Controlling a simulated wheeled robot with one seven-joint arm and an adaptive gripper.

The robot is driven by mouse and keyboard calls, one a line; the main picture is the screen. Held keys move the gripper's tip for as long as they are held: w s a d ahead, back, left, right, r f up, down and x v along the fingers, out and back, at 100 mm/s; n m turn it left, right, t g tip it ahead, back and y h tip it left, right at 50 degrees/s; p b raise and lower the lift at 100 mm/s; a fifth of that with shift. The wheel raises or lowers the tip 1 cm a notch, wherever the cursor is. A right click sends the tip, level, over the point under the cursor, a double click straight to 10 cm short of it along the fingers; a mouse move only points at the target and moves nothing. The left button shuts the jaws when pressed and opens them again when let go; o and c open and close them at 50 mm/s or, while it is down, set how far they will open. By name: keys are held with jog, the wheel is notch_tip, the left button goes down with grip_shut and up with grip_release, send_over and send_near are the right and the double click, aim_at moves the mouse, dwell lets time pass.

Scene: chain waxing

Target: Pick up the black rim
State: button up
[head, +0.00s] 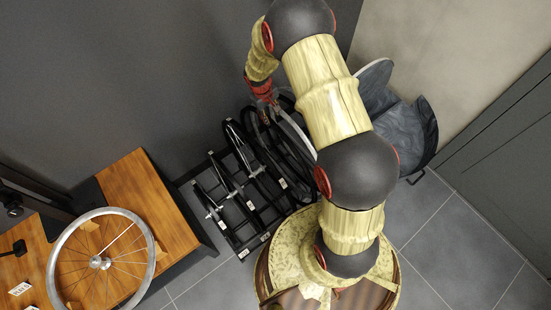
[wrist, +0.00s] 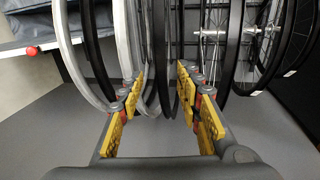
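Several black rims hang or stand side by side in the wrist view. One dark rim (wrist: 171,60) runs between my gripper's fingers, beside a lighter grey rim. Another black rim (wrist: 235,45) is to the right of the fingers, and one (wrist: 91,50) is to the left. My gripper (wrist: 160,92) is open, with yellow-padded fingers on either side of the middle rims; I cannot tell whether a pad touches one. In the head view, my gripper (head: 262,92) is at the upper end of the black rims (head: 283,140), partly hidden by my arm.
A black rack (head: 240,215) holds several wheels. Silver rims (wrist: 127,45) stand close to the left finger. A wooden bench (head: 150,195) with a spoked silver wheel (head: 149,262) is at left. A dark grey draped object (head: 405,135) is behind my arm.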

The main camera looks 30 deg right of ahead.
aim_at(274, 126)
jog(key=x, duration=0.5)
jog(key=shift+s+a+f, duration=0.2)
jog(key=shift+s+f, duration=0.05)
jog(key=shift+s, duration=0.05)
jog(key=shift+b+x, duration=1.4)
jog(key=shift+x, duration=1.7)
jog(key=shift+r, duration=0.1)
jog(key=shift+c, duration=0.2)
jog(key=c, duration=0.7)
grip_shut()
